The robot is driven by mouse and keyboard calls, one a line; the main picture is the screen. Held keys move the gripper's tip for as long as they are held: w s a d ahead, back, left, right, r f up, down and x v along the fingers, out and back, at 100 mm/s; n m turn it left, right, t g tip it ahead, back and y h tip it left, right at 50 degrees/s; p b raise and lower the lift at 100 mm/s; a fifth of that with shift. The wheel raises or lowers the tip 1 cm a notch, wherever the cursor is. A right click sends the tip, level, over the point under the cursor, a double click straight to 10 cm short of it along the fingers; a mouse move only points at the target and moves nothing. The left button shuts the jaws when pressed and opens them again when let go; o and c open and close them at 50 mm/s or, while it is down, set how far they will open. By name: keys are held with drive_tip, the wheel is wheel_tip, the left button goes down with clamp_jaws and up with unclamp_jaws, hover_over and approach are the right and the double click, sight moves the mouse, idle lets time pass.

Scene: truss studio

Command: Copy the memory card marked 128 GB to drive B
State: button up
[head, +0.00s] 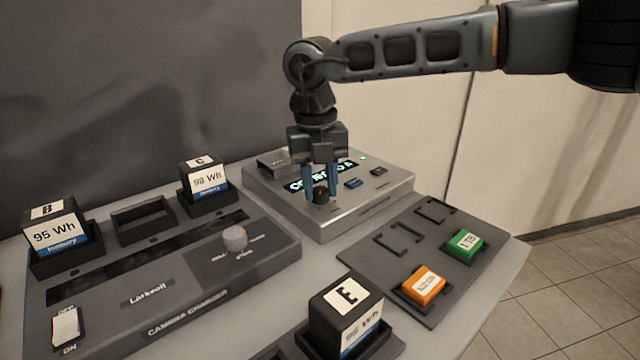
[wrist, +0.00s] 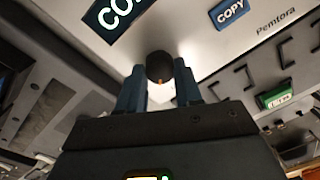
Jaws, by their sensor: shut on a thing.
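The card copier (head: 375,204) is a silver box at the back with a lit display (head: 300,185), partly hidden by my gripper; its full text cannot be read. My gripper (head: 320,190) points down and is shut on the copier's black round knob (head: 320,196). In the wrist view the knob (wrist: 160,66) sits between the two fingers, with an orange mark facing them. The blue COPY button (head: 353,184) is right of the knob. A green card marked 1 TB (head: 466,242) and an orange card (head: 424,285), label unreadable, lie in the card tray (head: 383,270). I see no readable 128 GB label.
A camera charger (head: 200,300) with a grey knob (head: 235,238) fills the left. Batteries B (head: 55,230) and C (head: 203,178) stand on it. Battery E (head: 345,305) stands at the front. Two tray places at the back are empty. The table's right edge borders the floor.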

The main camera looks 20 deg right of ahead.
sight(317, 190)
drive_tip(key=shift+m, duration=0.6)
drive_tip(key=o, duration=1)
drive_tip(key=shift+o, duration=0.2)
drive_tip(key=shift+a+r, duration=0.2)
drive_tip(key=shift+r, duration=3.7)
drive_tip(key=shift+w, duration=0.1)
